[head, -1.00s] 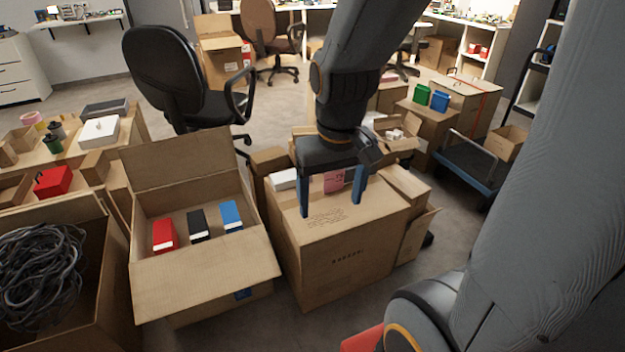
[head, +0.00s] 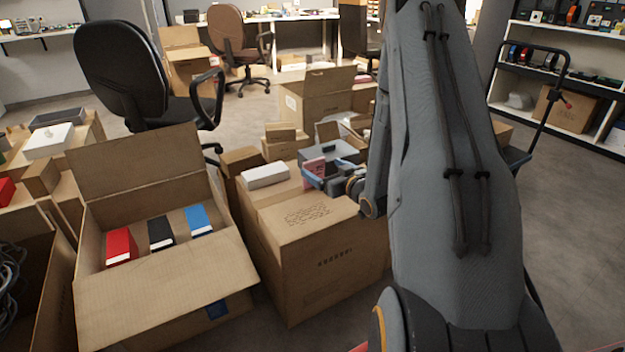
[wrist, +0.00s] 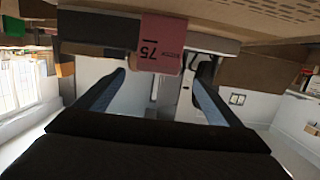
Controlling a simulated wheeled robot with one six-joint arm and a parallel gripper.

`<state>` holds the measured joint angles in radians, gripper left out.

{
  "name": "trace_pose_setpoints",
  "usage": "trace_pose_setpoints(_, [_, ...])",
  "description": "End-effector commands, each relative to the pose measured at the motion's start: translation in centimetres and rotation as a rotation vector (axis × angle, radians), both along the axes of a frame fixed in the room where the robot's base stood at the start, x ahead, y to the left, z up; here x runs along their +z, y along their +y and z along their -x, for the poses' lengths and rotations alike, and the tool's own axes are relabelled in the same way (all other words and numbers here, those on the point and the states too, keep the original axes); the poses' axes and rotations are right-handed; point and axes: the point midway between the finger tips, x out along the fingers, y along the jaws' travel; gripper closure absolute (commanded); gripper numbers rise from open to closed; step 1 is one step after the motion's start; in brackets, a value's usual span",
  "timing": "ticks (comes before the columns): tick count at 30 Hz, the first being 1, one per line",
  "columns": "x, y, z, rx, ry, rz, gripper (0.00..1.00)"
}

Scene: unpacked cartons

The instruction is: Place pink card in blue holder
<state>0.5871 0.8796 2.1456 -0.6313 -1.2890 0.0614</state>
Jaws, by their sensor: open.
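The pink card (head: 313,166) stands on the middle carton in the head view, beside my gripper (head: 318,180). In the wrist view, which looks upside down, the pink card (wrist: 162,42) shows the number 75 and lies between the lines of my open blue fingertips (wrist: 160,72). I cannot tell whether a finger touches it. The fingers hold nothing visible. A blue box-shaped item (head: 199,221) sits in the open carton at left, beside black and red ones; I cannot tell whether it is the holder.
The open carton (head: 165,285) has raised flaps. A white box (head: 265,176) lies on the middle carton (head: 315,255), near a grey bin (head: 343,153). The carton's front top is clear. A black chair (head: 125,75) stands behind. My arm hides much of the right side.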

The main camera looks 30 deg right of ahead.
Motion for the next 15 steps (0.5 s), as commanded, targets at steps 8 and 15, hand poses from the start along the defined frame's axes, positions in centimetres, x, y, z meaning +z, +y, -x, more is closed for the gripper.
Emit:
trace_pose_setpoints(8, [-0.7, -0.2, -1.8, 0.008, -0.04, -0.009, 0.12])
trace_pose_setpoints(15, [-1.5, -0.2, -4.4, 0.007, -0.039, -0.01, 0.12])
